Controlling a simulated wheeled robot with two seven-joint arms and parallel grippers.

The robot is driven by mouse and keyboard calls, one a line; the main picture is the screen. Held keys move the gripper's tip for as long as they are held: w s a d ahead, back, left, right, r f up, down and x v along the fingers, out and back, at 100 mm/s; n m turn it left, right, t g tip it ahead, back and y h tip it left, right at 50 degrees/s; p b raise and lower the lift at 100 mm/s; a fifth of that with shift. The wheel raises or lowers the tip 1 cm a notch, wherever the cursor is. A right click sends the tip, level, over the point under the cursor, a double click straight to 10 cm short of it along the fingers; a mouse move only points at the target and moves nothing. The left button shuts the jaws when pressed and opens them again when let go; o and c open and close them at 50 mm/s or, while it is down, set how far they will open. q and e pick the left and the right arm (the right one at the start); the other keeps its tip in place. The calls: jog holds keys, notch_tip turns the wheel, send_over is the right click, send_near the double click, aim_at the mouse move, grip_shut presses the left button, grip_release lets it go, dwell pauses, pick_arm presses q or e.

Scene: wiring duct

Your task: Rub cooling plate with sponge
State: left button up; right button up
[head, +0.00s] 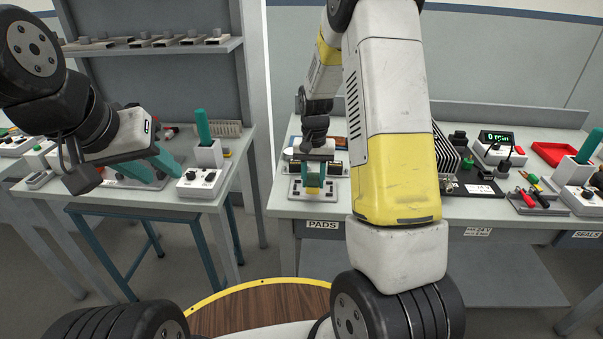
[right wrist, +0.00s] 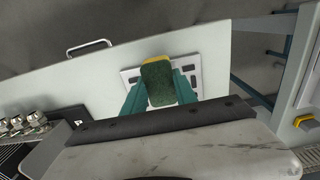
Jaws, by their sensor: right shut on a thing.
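My right gripper (head: 313,178) is shut on a sponge, low over the front of the right bench. In the right wrist view the sponge (right wrist: 157,84), dark green with a yellow end, sits between the teal fingers. Beneath it is a pale plate with dark square marks (right wrist: 190,69), partly hidden; it also shows in the head view (head: 338,186). I cannot tell whether the sponge touches it. A black finned block (head: 448,152) stands further right, partly behind my arm; which of the two is the cooling plate is unclear. My left gripper (head: 152,167) is open and empty over the left bench.
Left of my right arm is a left bench with a white control box (head: 201,184) and a teal-handled tool in a holder (head: 208,154). The right bench holds a display unit (head: 496,148), a red tray (head: 554,153) and loose hand tools. A gap separates the benches.

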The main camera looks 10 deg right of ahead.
jog(key=shift+r, duration=2.35)
